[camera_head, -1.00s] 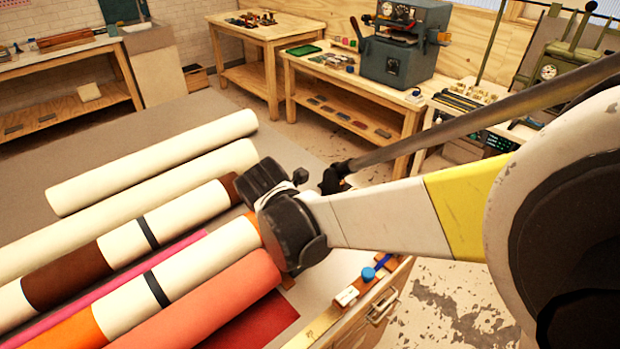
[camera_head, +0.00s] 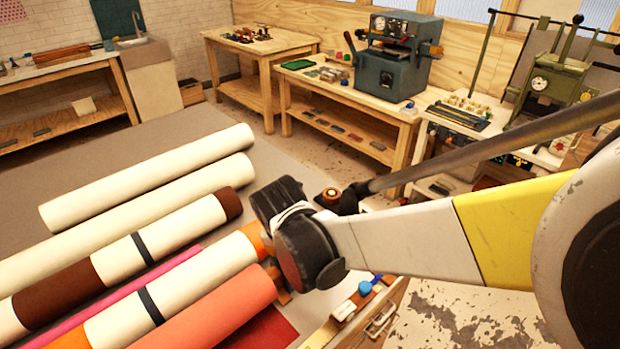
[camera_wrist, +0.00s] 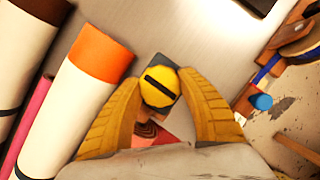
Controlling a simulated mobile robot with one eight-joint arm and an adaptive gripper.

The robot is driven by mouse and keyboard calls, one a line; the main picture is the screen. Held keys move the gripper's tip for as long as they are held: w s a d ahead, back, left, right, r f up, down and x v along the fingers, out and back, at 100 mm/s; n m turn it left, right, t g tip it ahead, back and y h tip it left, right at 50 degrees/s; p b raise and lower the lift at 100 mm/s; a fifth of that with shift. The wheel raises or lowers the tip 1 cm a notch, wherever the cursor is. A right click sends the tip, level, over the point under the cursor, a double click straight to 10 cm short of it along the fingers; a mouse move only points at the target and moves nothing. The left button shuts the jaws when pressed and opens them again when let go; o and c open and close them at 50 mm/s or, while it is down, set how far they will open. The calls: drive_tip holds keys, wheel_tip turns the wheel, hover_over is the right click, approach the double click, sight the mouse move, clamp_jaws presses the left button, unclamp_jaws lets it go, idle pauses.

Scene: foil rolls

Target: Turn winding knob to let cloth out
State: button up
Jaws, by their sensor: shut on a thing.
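In the wrist view a round yellow knob (camera_wrist: 158,98) with a black slot across its face sits on a dark block, between the two yellow fingers of my gripper (camera_wrist: 161,80). The fingers are shut on its sides. In the head view my black wrist hides the knob and most of the fingers. Long rolls lie side by side to the left: a cream and orange roll (camera_head: 190,285) with a black band, a salmon roll (camera_head: 222,308), and a brown and cream roll (camera_head: 175,232). The orange end (camera_wrist: 98,55) of one is close to my left finger.
A wooden ledge with a blue-capped item (camera_head: 365,288) runs along the right edge of this table. A dark rod (camera_head: 430,165) crosses behind my arm. Workbenches (camera_head: 350,110) with a grey machine (camera_head: 395,58) stand behind. Bare floor (camera_head: 455,325) lies at lower right.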

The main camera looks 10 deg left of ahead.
drive_tip(key=o, duration=1.2)
drive_tip(key=v, duration=1.2)
